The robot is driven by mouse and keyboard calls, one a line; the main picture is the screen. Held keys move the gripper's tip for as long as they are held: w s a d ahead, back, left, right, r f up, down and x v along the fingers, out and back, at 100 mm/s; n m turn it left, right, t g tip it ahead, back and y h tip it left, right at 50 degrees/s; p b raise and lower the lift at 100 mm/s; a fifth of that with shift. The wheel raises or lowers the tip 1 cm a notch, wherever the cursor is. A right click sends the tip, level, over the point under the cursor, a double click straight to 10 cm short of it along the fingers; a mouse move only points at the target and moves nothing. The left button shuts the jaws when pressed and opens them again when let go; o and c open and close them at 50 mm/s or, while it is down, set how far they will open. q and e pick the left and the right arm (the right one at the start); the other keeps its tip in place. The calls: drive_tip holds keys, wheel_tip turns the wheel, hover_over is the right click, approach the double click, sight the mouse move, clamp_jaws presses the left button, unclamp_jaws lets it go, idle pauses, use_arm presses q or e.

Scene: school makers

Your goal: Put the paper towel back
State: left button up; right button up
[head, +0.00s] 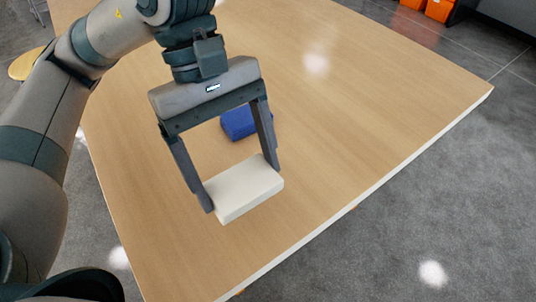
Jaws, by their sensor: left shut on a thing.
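My left gripper (242,182) comes in from the upper left and points down over the table. Its two fingers are shut on a white block-shaped thing (245,191), which looks like the paper towel pack. One finger is against its left end and the other against its right end. Whether it touches the table top or hangs just above it, I cannot tell. My right gripper is not in view.
The wooden table (370,75) is mostly bare to the right and behind. A blue object (238,123) lies on it behind the gripper, partly hidden. Orange boxes (438,10) stand beyond the table at the top right. Grey floor surrounds the table.

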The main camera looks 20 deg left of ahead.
use_arm(q)
drive_tip(key=shift+s+r, duration=0.1)
drive_tip(key=shift+s, duration=0.15)
drive_tip(key=w+f+p, duration=0.1)
drive_tip(key=w+f, duration=0.1)
drive_tip(key=w, duration=0.1)
drive_tip(key=w+f+p, duration=0.1)
drive_tip(key=w+f, duration=0.1)
drive_tip(key=w, duration=0.2)
drive_tip(key=w+f+p, duration=0.1)
drive_tip(key=w+f, duration=0.1)
drive_tip(key=w, duration=0.2)
drive_tip(key=shift+w+a+f, duration=0.2)
drive_tip(key=shift+a+f, duration=0.1)
drive_tip(key=shift+f, duration=0.05)
drive_tip(key=shift+w+f, duration=0.2)
drive_tip(key=shift+w, duration=0.05)
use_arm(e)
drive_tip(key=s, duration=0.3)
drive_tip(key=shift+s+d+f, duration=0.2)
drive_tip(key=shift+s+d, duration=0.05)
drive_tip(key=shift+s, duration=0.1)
use_arm(q)
drive_tip(key=shift+f, duration=0.1)
